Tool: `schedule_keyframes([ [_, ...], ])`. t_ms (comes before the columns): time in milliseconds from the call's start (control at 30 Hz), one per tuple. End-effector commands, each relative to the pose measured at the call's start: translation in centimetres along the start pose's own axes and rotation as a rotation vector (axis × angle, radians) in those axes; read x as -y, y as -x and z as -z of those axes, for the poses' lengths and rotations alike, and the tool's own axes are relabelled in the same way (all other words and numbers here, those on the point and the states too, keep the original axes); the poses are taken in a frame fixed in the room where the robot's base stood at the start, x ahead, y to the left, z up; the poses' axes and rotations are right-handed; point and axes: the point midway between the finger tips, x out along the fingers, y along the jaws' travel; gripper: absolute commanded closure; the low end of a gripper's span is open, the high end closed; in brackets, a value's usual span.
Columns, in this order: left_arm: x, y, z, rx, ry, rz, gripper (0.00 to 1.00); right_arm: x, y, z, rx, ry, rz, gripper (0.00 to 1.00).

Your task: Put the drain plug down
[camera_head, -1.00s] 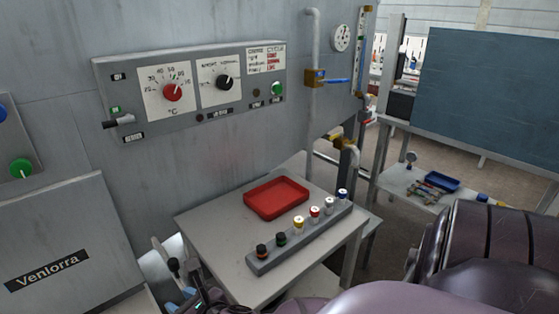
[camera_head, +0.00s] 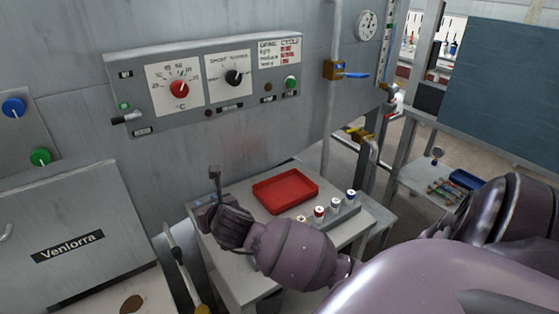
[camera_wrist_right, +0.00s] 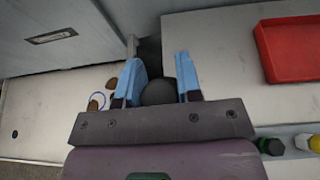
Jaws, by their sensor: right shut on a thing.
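My right gripper (camera_wrist_right: 160,88) is shut on a dark rounded thing (camera_wrist_right: 158,92), which looks like the drain plug. In the right wrist view it sits between the two blue fingers, and its lower part is hidden by the gripper body. In the head view my right gripper (camera_head: 210,209) is over the left end of the small grey table (camera_head: 228,275), left of the red tray (camera_head: 285,190). A dark upright piece (camera_head: 214,178) stands up there; I cannot tell if it is the plug or a finger. My left gripper is not in view.
The red tray is empty; its near side also shows in the right wrist view (camera_wrist_right: 290,55). Several coloured-cap cylinders (camera_head: 336,206) stand in a grey rack right of my forearm. A control panel (camera_head: 210,85) is on the wall behind. A grey Venlorra box (camera_head: 75,240) stands left.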

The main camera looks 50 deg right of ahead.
Motion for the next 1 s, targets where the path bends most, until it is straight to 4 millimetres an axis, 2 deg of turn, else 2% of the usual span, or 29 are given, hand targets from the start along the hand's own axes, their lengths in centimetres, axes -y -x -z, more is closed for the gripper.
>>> schedule_keyframes([
  [1000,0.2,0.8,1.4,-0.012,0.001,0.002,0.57,2.1,-1.4,-1.9,-0.001,-0.017,0.054,0.92],
])
